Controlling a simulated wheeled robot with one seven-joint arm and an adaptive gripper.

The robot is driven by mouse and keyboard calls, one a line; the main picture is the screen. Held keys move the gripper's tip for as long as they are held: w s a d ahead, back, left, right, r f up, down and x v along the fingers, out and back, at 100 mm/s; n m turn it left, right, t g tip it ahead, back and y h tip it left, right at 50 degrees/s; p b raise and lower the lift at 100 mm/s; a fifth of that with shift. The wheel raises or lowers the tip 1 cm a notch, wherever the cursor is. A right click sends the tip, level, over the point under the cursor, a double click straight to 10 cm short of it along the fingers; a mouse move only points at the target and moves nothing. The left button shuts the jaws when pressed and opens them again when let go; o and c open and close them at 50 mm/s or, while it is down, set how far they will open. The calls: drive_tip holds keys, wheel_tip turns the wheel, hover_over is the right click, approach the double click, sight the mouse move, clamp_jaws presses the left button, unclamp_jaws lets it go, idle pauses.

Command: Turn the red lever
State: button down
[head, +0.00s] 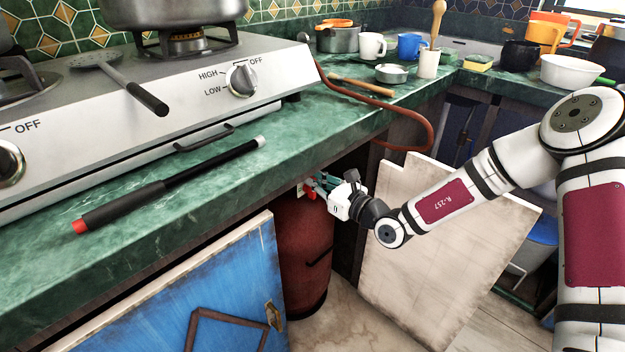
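A small red lever (309,191) shows at the top of a dark red gas cylinder (305,249), under the green counter's front edge. My gripper (318,184) is at the lever, reaching in from the right with its fingers pointing left. The fingertips overlap the lever in the picture. They are small and partly hide it, so I cannot tell whether they touch it or close on it.
The cylinder stands in a cupboard between an open blue door (180,300) and a pale door panel (440,240). The green counter (215,185) overhangs it. A black rod lighter (170,187) lies on the counter before the hotplate (190,85). A brown hose (431,135) hangs over the edge.

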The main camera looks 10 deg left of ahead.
drive_tip(key=shift+d+m+p, duration=0.1)
drive_tip(key=shift+m+p, duration=0.2)
drive_tip(key=shift+p, duration=0.25)
drive_tip(key=w+f+m+p, duration=0.1)
drive_tip(key=m+p, duration=0.2)
drive_tip(key=m, duration=0.2)
drive_tip(key=d+f+m+p, duration=0.1)
drive_tip(key=m+p, duration=0.3)
drive_tip(key=m, duration=0.2)
drive_tip(key=w+d+f+m+p, duration=0.1)
drive_tip(key=m+p, duration=0.2)
drive_tip(key=m, duration=0.3)
drive_tip(key=shift+w+f+p, duration=0.2)
drive_tip(key=shift+w+p, duration=0.1)
drive_tip(key=shift+m, duration=0.3)
drive_tip(key=c, duration=1.7)
unclamp_jaws()
